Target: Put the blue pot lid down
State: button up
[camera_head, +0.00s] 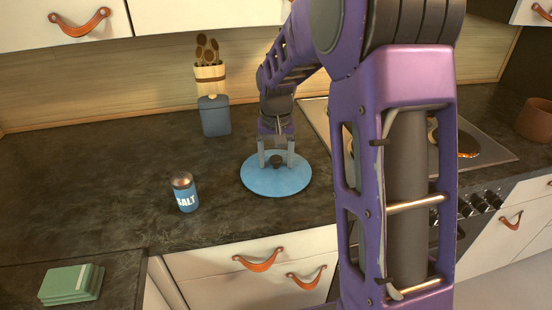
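The blue pot lid (276,181) is a round, light blue disc with a dark knob (276,161) at its centre. It lies level at the dark countertop, near the front edge, in the middle of the head view. I cannot tell whether it rests on the counter or hangs just above it. My gripper (276,163) points down over the lid, with one finger on each side of the knob. Gaps show between the fingers and the knob, so the gripper looks open around it.
A salt shaker (185,192) stands left of the lid. A grey-blue holder (215,115) with wooden utensils stands behind. A stove (470,145) is at right, partly behind my arm. Green folded cloths (71,284) lie at lower left. The counter (100,165) further left is clear.

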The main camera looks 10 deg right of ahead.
aim_at(276, 162)
jog(key=shift+r, duration=0.1)
notch_tip(276, 162, up, 12)
jog(key=s+p, duration=0.1)
jog(key=p, duration=0.1)
jog(key=shift+s+a, duration=0.15)
jog(key=shift+s, duration=0.05)
dwell(0.4)
